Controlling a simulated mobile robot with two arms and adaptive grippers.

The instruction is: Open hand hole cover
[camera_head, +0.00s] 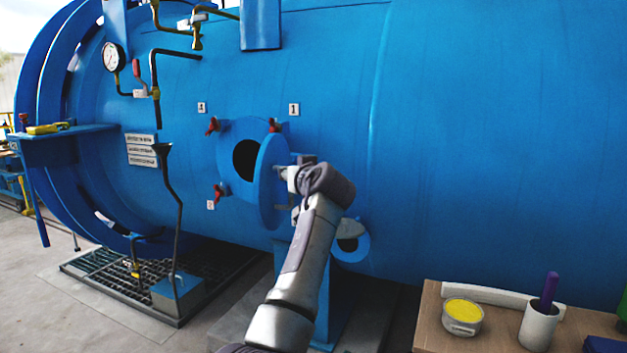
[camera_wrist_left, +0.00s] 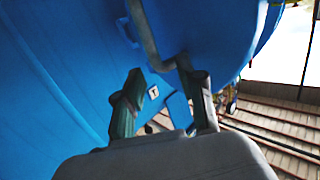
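The round blue hand hole cover (camera_head: 267,185) stands swung out from the vessel wall at a steep angle. The dark hand hole (camera_head: 246,159) shows beside it inside a blue flange (camera_head: 228,150). Red clamp handles (camera_head: 212,126) sit around the flange. My left gripper (camera_head: 293,178) is at the cover's outer face, partly hidden by its own wrist. In the left wrist view its two fingers (camera_wrist_left: 160,85) are spread apart. A grey bent handle (camera_wrist_left: 147,40) on the blue cover reaches close to the right-hand finger; contact is unclear. My right gripper is not in view.
A wooden table (camera_head: 428,320) at lower right holds a yellow-filled tin (camera_head: 462,316) and a white cup (camera_head: 538,326). A lower round blue fitting (camera_head: 362,247) is close to my left arm. A floor grating (camera_head: 110,280) lies at left.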

